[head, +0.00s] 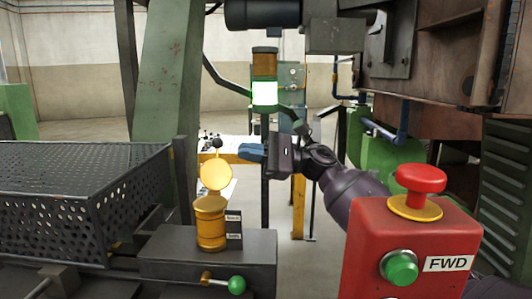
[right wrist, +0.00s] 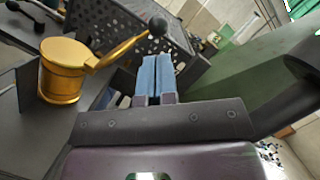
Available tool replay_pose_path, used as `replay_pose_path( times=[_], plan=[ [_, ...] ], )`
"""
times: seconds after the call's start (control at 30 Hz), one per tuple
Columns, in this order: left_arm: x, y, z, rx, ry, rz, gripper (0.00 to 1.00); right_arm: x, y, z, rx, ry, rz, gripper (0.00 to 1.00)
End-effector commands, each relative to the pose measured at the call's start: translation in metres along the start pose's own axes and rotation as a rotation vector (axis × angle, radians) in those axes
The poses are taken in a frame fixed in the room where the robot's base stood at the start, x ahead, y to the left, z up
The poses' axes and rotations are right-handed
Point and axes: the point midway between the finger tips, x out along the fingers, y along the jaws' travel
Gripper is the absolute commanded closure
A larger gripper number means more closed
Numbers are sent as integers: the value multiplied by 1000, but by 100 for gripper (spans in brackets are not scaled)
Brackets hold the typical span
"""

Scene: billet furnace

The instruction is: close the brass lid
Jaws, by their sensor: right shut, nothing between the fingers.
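The brass lid (head: 215,173) stands raised, nearly upright, above the brass pot (head: 211,226) in the head view. A dark ball knob (head: 217,143) is at its top. In the right wrist view the pot (right wrist: 61,78) is at left, and a brass arm with the ball knob (right wrist: 158,25) slants up from its rim. My right gripper (head: 243,150), with blue fingers, is shut and empty. It is to the right of the raised lid near knob height, apart from it. Its blue fingers also show in the right wrist view (right wrist: 155,62). My left gripper is not in view.
A perforated dark basket (head: 80,200) is left of the pot. The pot stands on a grey block (head: 180,250) with a green-knobbed lever (head: 236,284) in front. A red control box (head: 430,215) with red and green buttons is at front right.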

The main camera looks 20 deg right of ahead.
Motion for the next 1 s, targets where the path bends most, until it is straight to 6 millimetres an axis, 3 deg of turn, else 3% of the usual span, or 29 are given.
replay_pose_path(
  times=[0.1, 0.3, 1.0],
  plan=[
    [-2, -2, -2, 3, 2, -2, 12, 16, -1, 2, -1, -1, 0, 100],
    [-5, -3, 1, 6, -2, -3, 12, 30, 0, 0, 1, 0, -1, 100],
    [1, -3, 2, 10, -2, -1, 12, 40, 3, 0, -24, 0, 8, 100]
  ],
)
